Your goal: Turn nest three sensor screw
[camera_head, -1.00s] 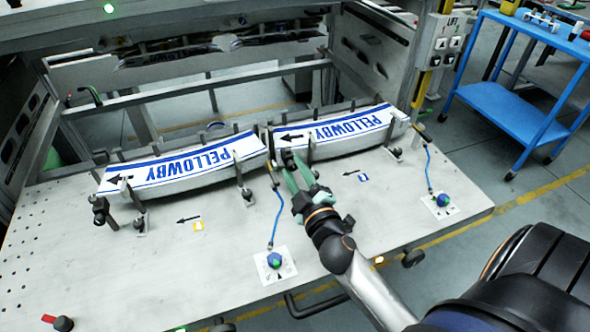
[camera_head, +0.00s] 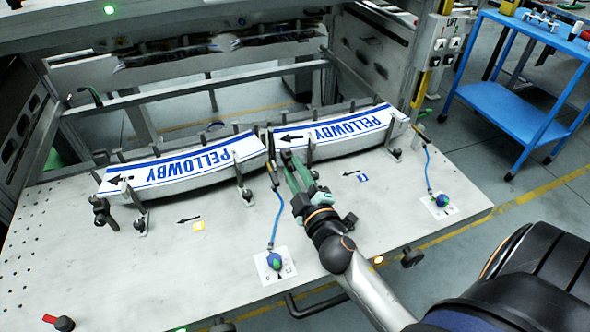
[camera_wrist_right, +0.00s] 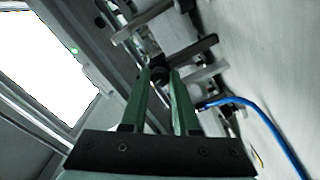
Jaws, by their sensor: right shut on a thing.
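My right gripper (camera_head: 288,158) is at the left end of the right label stack (camera_head: 340,130), just right of the gap between the two stacks. Its green fingers are shut on a small dark round knob (camera_wrist_right: 160,74), seen between the fingertips in the right wrist view. The fingers hide most of it in the head view. Each has a blue cable. I cannot tell from markings which nest is three. My left gripper is not in view.
The left label stack (camera_head: 185,165) lies in its curved holder, with dark clamp knobs (camera_head: 100,208) along its front. The grey plate (camera_head: 120,275) is clear at front left. A red-handled part (camera_head: 58,322) sits at its front edge. A blue cart (camera_head: 500,105) stands at right.

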